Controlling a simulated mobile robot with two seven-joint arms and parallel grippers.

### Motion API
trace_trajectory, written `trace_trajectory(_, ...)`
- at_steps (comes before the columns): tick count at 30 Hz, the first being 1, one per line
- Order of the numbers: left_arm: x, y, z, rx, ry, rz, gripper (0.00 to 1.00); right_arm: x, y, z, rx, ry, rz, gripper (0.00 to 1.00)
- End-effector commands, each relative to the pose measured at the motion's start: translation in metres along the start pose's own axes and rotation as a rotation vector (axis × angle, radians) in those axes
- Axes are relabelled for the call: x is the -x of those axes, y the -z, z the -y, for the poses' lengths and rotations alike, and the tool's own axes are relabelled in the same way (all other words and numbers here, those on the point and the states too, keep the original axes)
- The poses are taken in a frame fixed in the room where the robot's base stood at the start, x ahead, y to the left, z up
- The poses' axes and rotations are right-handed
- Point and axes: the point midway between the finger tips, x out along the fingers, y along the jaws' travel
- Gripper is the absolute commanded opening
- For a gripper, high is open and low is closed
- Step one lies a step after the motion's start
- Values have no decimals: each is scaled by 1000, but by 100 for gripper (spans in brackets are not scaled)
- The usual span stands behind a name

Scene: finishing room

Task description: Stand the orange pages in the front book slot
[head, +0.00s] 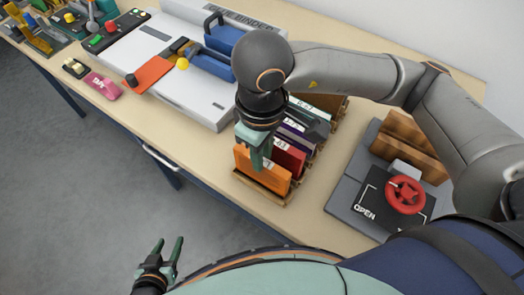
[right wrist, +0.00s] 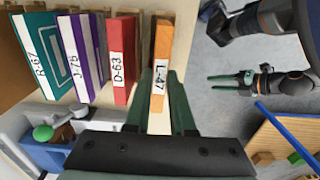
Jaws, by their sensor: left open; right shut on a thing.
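The orange pages (head: 262,172), labelled L-47, are upright at the front end of the wooden book rack (head: 268,197). They also show in the right wrist view (right wrist: 161,50). My right gripper (head: 262,152) is above them with its fingers (right wrist: 162,105) shut on the labelled edge. I cannot tell whether their bottom edge rests on the slot floor. Behind them stand a red book (right wrist: 122,62), a purple book (right wrist: 82,58) and a teal book (right wrist: 42,58). My left gripper (head: 167,252) is open and empty, over the floor away from the table.
A grey press with a red handwheel (head: 405,195) stands right of the rack. A white binder machine (head: 200,100) is at the back left. The table's front strip before the rack is clear.

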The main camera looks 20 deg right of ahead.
Motion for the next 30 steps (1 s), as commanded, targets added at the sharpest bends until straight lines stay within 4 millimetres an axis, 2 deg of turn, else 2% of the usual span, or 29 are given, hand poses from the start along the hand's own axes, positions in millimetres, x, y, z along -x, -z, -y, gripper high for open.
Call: trace_trajectory(30, -9, -10, 1, 0, 0, 0, 50, -1, 0, 0, 0, 0, 0, 0)
